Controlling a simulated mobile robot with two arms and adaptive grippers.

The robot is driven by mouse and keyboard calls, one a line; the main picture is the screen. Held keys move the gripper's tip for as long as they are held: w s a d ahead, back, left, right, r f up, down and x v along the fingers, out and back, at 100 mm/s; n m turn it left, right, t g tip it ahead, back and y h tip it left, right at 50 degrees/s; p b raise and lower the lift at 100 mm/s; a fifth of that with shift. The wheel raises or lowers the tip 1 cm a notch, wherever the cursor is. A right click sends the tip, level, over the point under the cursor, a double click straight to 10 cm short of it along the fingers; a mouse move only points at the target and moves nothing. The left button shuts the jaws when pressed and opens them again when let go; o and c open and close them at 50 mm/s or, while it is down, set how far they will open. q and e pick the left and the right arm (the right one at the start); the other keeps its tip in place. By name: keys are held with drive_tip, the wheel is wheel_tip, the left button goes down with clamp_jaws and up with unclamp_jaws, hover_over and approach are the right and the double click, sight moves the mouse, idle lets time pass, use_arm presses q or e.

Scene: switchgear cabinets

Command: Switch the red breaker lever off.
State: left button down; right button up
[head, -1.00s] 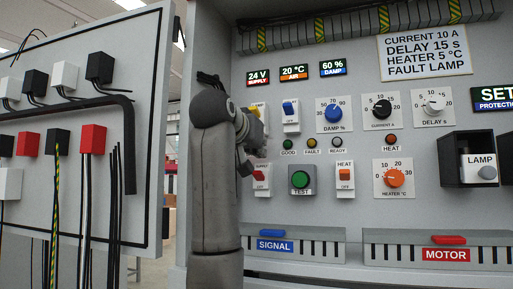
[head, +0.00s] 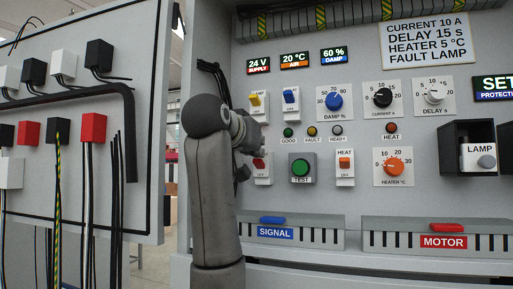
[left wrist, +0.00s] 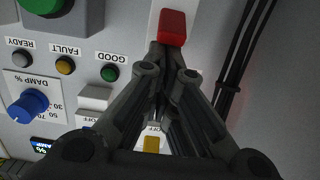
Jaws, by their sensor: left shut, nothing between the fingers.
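The red breaker lever (head: 260,163) sits on a white switch plate at the left of the cabinet panel, above an OFF label. It also shows in the left wrist view as a red block (left wrist: 172,27) at the top. My left gripper (head: 244,172) is just left of the lever in the head view. In the left wrist view my left gripper (left wrist: 160,52) is shut and empty, its fingertips close to the near end of the red lever. I cannot tell whether they touch. My right gripper is not in view.
A yellow lever (head: 255,99) and a blue lever (head: 290,97) are above. The green TEST button (head: 300,167) and orange HEAT lever (head: 344,162) are to the right. Black cables (left wrist: 246,50) hang beside the red lever. An open cabinet door (head: 150,130) stands at left.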

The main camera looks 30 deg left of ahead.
sight(253, 161)
use_arm(q)
drive_tip(key=shift+s+d+f+t+y+b, duration=0.15)
drive_tip(key=shift+s+f+t+b, duration=0.35)
drive_tip(key=shift+b, duration=1.3)
drive_tip(key=shift+s+f+t+y+b, duration=0.25)
drive_tip(key=shift+f+t+b, duration=0.55)
drive_tip(key=shift+b, duration=1.05)
drive_tip(key=shift+s+d+f+t+y+b, duration=0.1)
drive_tip(key=shift+s+f+t+b, duration=0.5)
drive_tip(key=shift+b, duration=1.2)
drive_tip(key=shift+w, duration=0.25)
drive_tip(key=shift+r, duration=0.1)
